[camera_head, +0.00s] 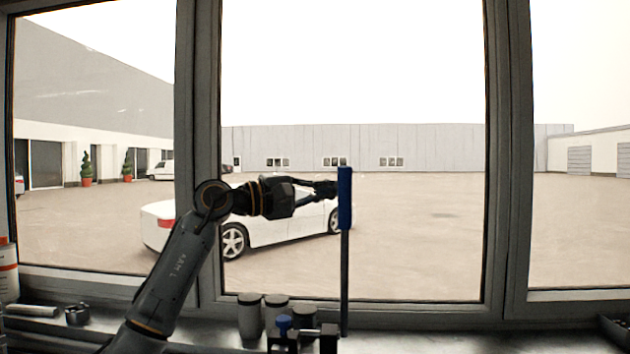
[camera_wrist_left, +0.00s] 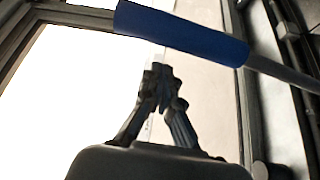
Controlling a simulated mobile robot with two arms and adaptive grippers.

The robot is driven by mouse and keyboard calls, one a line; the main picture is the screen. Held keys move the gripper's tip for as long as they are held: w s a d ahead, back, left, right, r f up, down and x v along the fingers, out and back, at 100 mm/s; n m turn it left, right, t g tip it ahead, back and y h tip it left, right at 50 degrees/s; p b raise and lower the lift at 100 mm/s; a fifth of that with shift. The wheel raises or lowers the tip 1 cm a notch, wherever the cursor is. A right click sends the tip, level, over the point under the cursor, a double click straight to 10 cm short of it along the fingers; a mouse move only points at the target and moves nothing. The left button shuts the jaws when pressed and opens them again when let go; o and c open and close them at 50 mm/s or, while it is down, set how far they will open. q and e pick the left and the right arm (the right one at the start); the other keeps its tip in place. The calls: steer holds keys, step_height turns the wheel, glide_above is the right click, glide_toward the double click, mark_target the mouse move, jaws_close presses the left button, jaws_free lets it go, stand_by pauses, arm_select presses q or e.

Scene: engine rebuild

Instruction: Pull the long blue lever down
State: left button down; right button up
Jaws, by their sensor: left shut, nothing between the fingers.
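The long lever stands upright in the head view, with a blue grip (camera_head: 345,198) at its top and a thin dark rod (camera_head: 344,280) below. My left gripper (camera_head: 332,188) is at the left side of the blue grip, about level with its upper half. In the left wrist view the blue grip (camera_wrist_left: 182,33) crosses the top of the picture, just beyond the fingertips of my left gripper (camera_wrist_left: 160,80). The fingers are shut with nothing between them. I cannot tell whether they touch the grip. My right gripper is not in view.
Several grey cylinders (camera_head: 250,315) stand on the bench below my arm. A dark fixture with a blue knob (camera_head: 283,323) is left of the lever's base. A window frame (camera_head: 497,150) and panes lie behind. The space right of the lever is clear.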

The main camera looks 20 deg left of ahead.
arm_select(q)
steer(key=s, duration=0.1)
steer(key=s+d, duration=0.1)
steer(key=shift+s+f, duration=0.15)
steer(key=shift+s, duration=0.15)
